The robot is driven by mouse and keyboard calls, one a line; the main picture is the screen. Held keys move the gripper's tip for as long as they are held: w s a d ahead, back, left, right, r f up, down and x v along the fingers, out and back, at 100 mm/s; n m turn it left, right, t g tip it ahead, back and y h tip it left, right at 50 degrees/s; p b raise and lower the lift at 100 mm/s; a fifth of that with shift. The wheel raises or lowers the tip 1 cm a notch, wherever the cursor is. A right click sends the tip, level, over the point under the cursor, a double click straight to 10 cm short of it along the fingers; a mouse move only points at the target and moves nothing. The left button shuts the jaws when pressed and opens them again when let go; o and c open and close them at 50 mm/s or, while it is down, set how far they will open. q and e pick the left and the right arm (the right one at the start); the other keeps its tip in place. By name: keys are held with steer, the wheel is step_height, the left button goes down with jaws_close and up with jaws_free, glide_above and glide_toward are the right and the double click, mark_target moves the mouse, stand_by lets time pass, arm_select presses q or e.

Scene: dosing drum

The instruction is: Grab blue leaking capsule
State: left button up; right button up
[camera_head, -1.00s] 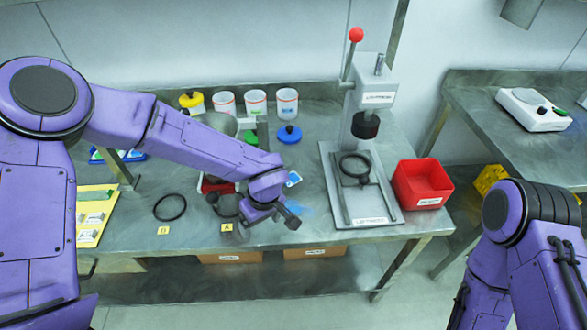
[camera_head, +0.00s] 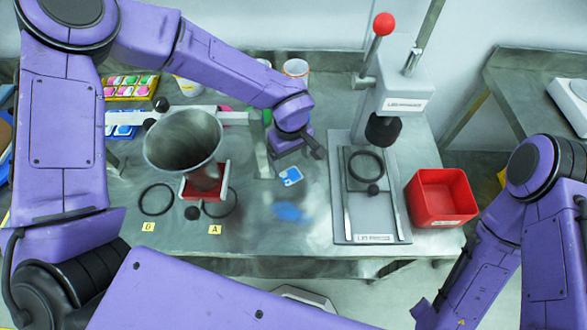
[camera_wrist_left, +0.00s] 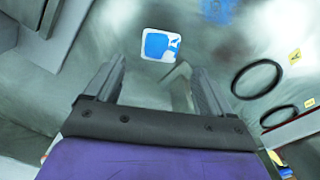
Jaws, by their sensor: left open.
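A small white square capsule with a blue fill (camera_head: 291,176) lies flat on the metal table. A blue smear (camera_head: 289,211) is on the table in front of it. My left gripper (camera_head: 297,153) is just behind the capsule in the head view, apart from it. In the left wrist view the capsule (camera_wrist_left: 160,44) lies beyond the open, empty fingertips (camera_wrist_left: 157,70), roughly centred between them. The blue smear (camera_wrist_left: 218,10) shows at the top edge there. My right arm is at the right of the head view; its gripper is not visible.
A metal funnel (camera_head: 183,138) over a red-framed holder stands left of the capsule, with two black rings near labels. A grey press (camera_head: 375,200) with a red-knobbed lever and a red bin (camera_head: 441,197) stand to the right. The table around the smear is clear.

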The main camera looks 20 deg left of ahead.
mark_target(291, 174)
arm_select(q)
step_height(291, 174, down, 6)
steer(key=shift+f+p, duration=0.2)
steer(key=shift+p, duration=0.65)
steer(key=shift+f, duration=0.25)
steer(key=c, duration=1.1)
